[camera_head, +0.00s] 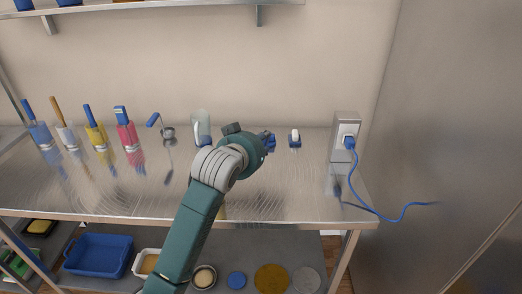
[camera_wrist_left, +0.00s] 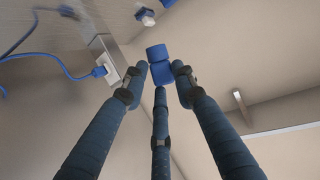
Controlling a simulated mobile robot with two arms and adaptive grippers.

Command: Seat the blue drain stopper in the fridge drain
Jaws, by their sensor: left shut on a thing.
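My left gripper (camera_head: 270,141) is above the steel counter, right of its middle, with the arm coming up from below. In the left wrist view its dark fingers (camera_wrist_left: 160,82) are shut on a bright blue piece, which I take to be the blue drain stopper (camera_wrist_left: 158,53). The stopper shows as two stacked blue parts at the fingertips. In the head view the fingers and hand make it hard to tell apart. The fridge drain is not seen. My right gripper is not in view.
A small white-and-blue item (camera_head: 295,139) stands just right of the gripper. A wall socket box (camera_head: 345,132) has a blue cord (camera_head: 378,212) hanging over the counter edge. A tall steel panel (camera_head: 455,120) is at right.

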